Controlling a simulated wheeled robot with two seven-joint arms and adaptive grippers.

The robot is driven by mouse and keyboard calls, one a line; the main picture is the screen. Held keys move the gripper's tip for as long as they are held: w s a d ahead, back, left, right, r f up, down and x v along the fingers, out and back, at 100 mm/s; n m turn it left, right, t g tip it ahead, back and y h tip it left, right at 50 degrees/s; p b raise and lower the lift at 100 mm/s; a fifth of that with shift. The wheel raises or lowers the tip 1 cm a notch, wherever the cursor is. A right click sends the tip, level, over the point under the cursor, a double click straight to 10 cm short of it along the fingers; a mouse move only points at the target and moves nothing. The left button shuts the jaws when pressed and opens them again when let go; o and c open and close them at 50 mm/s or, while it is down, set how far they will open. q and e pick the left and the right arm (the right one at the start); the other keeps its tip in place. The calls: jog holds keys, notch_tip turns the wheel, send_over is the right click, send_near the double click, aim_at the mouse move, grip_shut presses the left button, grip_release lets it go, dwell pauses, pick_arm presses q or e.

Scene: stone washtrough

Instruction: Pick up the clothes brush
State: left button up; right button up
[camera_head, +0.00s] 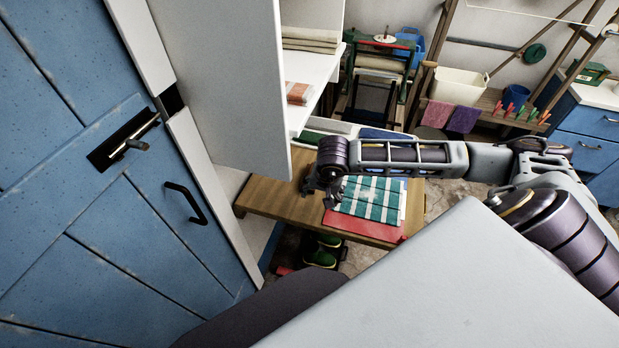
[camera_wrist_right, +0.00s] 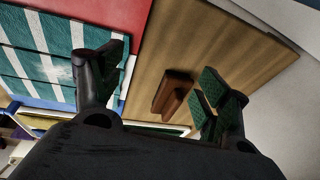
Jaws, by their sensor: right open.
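The clothes brush (camera_wrist_right: 173,91), a small brown wooden block, lies on the wooden bench top (camera_wrist_right: 205,45) in the right wrist view. My right gripper (camera_wrist_right: 162,82) is open, its two green-padded fingers spread on either side of the brush in that picture. The brush appears closer to the right-hand finger, and the gripper looks apart from it. In the head view my right gripper (camera_head: 323,184) hangs over the bench (camera_head: 275,200), and I cannot make out the brush there. My left gripper is not in view.
A green-and-white striped cloth (camera_head: 370,200) lies on a red item (camera_head: 360,226) beside the gripper. A white cabinet (camera_head: 225,80) stands close on the left, with a blue door (camera_head: 110,240) in front. Green boots (camera_head: 320,257) stand below the bench.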

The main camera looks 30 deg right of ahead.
jog(key=w+d, duration=0.1)
jog(key=w+d+p, duration=0.1)
jog(key=w, duration=0.1)
jog(key=shift+w+d, duration=0.1)
jog(key=shift+w, duration=0.35)
jog(key=shift+w+r, duration=0.1)
jog(key=shift+w, duration=0.25)
jog(key=shift+w+d+p, duration=0.15)
jog(key=shift+w+p, duration=0.25)
jog(key=shift+w, duration=0.85)
jog(key=shift+w+d, duration=0.1)
jog(key=shift+w, duration=0.3)
jog(key=shift+w+d, duration=0.35)
jog(key=shift+w, duration=0.2)
jog(key=shift+w+d, duration=0.1)
jog(key=shift+w, duration=0.1)
jog(key=shift+w+p, duration=0.25)
jog(key=shift+p, duration=0.05)
jog(key=shift+w+f, duration=0.15)
jog(key=shift+f, duration=0.2)
jog(key=shift+p+x, duration=0.35)
jog(key=shift+x, duration=1.95)
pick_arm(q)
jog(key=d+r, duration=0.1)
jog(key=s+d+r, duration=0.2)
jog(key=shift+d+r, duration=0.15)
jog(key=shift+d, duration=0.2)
